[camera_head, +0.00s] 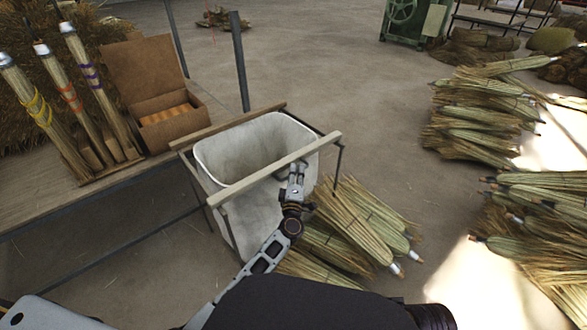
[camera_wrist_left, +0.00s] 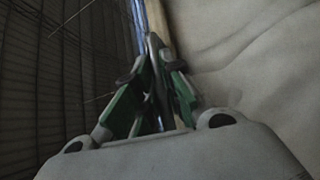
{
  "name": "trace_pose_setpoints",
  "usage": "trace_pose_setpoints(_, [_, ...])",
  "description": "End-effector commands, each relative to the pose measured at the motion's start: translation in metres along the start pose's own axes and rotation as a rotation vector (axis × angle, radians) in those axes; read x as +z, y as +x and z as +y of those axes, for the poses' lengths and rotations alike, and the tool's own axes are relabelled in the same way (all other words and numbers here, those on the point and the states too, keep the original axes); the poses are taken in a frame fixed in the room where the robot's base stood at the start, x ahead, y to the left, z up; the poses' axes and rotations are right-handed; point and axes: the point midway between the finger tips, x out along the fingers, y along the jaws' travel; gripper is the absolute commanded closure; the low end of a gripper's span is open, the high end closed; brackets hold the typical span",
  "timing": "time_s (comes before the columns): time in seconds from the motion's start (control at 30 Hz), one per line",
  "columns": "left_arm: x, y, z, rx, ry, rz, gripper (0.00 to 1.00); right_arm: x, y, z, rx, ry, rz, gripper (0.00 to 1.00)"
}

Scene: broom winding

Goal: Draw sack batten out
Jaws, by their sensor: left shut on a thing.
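The sack batten (camera_head: 262,176) is a pale wooden bar along the near side of the sack frame. The white sack (camera_head: 250,208) hangs open in the frame, its mouth behind the batten. My left gripper (camera_head: 298,168) is at the batten's right half, reaching it from below and in front, and is shut on it. In the left wrist view the fingers (camera_wrist_left: 151,62) close together, with a strip of the wood (camera_wrist_left: 158,22) beyond them and the pale sack cloth (camera_wrist_left: 240,60) on the right. The exact contact is dark and partly hidden. My right gripper is not in view.
A second wooden bar (camera_head: 232,126) lies along the sack's far side. Left is a bench (camera_head: 38,206) with banded brooms (camera_head: 90,75) and a cardboard box (camera_head: 150,85). Broom bundles lie on the floor right of the sack (camera_head: 362,222) and farther right (camera_head: 485,110). Open floor lies between.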

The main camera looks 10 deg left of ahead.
Motion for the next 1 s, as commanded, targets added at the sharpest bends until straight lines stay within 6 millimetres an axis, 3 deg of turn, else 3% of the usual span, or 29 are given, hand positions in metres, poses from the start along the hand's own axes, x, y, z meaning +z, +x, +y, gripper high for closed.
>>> trace_pose_setpoints(0.47, [0.0029, -0.0036, -0.0011, -0.003, 0.001, 0.0, 1.0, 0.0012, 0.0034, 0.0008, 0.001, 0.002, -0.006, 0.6])
trace_pose_setpoints(0.5, [0.0029, -0.0035, -0.0012, -0.003, 0.001, 0.0, 0.89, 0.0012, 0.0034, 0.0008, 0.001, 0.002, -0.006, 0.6])
trace_pose_setpoints(0.67, [0.0027, -0.0033, -0.0008, -0.002, 0.001, 0.0, 0.68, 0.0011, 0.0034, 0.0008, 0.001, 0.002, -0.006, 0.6])
trace_pose_setpoints(1.0, [0.0026, -0.0027, 0.0002, -0.001, 0.0, 0.0, 0.68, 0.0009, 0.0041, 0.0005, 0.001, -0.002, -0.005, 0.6])
